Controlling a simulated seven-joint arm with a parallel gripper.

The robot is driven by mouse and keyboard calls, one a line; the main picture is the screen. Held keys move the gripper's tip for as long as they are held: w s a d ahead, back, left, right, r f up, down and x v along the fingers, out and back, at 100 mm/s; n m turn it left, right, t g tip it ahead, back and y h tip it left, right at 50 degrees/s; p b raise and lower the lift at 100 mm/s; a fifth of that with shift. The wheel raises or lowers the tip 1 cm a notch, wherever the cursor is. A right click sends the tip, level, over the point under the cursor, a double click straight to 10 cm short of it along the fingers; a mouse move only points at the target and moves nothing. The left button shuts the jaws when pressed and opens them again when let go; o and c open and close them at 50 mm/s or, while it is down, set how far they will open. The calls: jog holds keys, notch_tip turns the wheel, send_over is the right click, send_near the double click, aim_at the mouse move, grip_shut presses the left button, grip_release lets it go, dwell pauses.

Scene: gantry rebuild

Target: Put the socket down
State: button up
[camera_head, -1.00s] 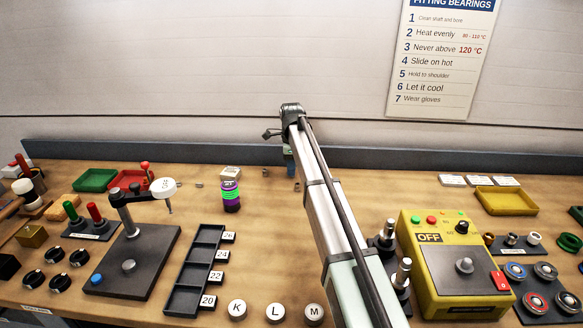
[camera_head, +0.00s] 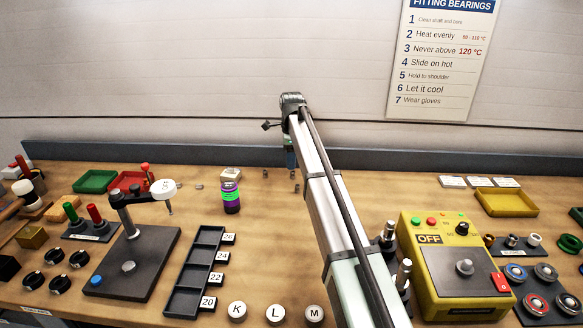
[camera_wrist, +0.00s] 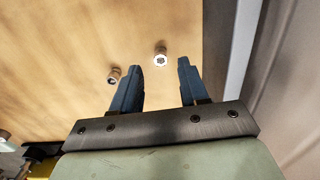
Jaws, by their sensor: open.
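In the wrist view a small metal socket (camera_wrist: 160,58) stands on the wood bench, past the gap between my fingertips, its opening facing the camera. A second socket (camera_wrist: 114,76) lies to the left, just outside my left finger. My gripper (camera_wrist: 158,78) has its two blue fingers spread wide, with nothing held between them. In the head view my gripper (camera_head: 290,158) is above the back of the bench, and small metal pieces (camera_head: 292,175) show just below it. I cannot tell which socket the task means.
Another small metal piece (camera_head: 265,173) lies to the left. A yellow control box (camera_head: 413,262) is at right. The back ledge (camera_head: 400,160) runs behind my gripper.

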notch_tip(320, 180, up, 8)
dwell(0.4)
jog(key=shift+o, duration=0.2)
jog(key=shift+o, duration=0.8)
jog(key=shift+s, duration=0.15)
jog(key=o, duration=0.7)
jog(key=s+r, duration=0.1)
jog(key=s, duration=0.1)
jog(key=s+d+r, duration=0.1)
jog(key=s+r, duration=0.1)
jog(key=s, duration=0.1)
jog(key=s+d+r, duration=0.1)
jog(key=s, duration=0.1)
jog(key=shift+s+d+r, duration=0.2)
jog(key=shift+s, duration=0.05)
jog(key=shift+o, duration=0.8)
jog(key=shift+s+f, duration=0.1)
jog(key=shift+s, duration=0.15)
notch_tip(320, 180, down, 9)
jog(key=shift+w+f, duration=0.15)
